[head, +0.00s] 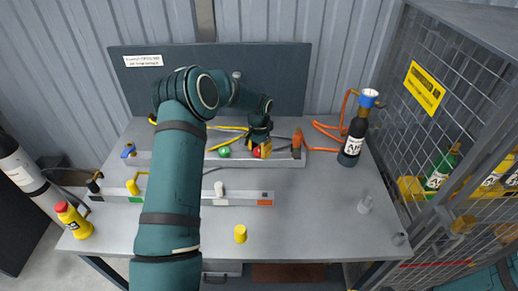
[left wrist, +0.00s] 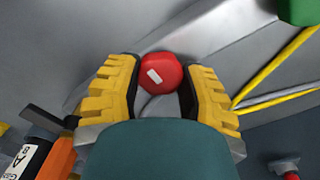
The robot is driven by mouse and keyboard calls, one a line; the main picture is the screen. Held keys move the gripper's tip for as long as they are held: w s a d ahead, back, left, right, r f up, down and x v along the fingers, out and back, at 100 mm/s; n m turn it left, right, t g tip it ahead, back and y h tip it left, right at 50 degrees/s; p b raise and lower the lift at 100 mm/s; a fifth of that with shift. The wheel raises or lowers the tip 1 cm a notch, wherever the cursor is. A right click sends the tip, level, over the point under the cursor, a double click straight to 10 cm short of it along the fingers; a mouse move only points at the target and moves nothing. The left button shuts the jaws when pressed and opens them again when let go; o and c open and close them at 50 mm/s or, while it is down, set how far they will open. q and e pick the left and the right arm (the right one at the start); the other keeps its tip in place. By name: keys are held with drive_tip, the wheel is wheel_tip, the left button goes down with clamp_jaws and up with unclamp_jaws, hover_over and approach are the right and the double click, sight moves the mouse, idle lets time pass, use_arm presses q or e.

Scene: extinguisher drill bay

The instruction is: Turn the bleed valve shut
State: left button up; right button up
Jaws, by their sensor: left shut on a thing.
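A round red valve knob (head: 263,151) with a white mark on its face sits on the raised rail at the back of the bench. No label shows that it is the bleed valve. My left gripper (head: 257,153) is at the knob, reaching from above, with its yellow fingers partly covering it. In the left wrist view the red knob (left wrist: 160,73) is between the two yellow fingers of my left gripper (left wrist: 160,88), which is shut on it. The knob's stem is hidden. My right gripper is not in view.
A dark bottle (head: 354,140) with a blue cap stands further right. A wire cage (head: 460,110) bounds the right.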

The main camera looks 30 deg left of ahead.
sight(259, 150)
use_arm(q)
drive_tip(key=shift+s+f, duration=0.1)
drive_tip(key=shift+f, duration=0.05)
idle(0.3)
drive_tip(key=o, duration=1.2)
drive_tip(key=shift+r, duration=0.2)
drive_tip(key=shift+r, duration=0.3)
wheel_tip(259, 150, up, 11)
drive_tip(key=shift+r, duration=0.1)
drive_tip(key=shift+r, duration=0.1)
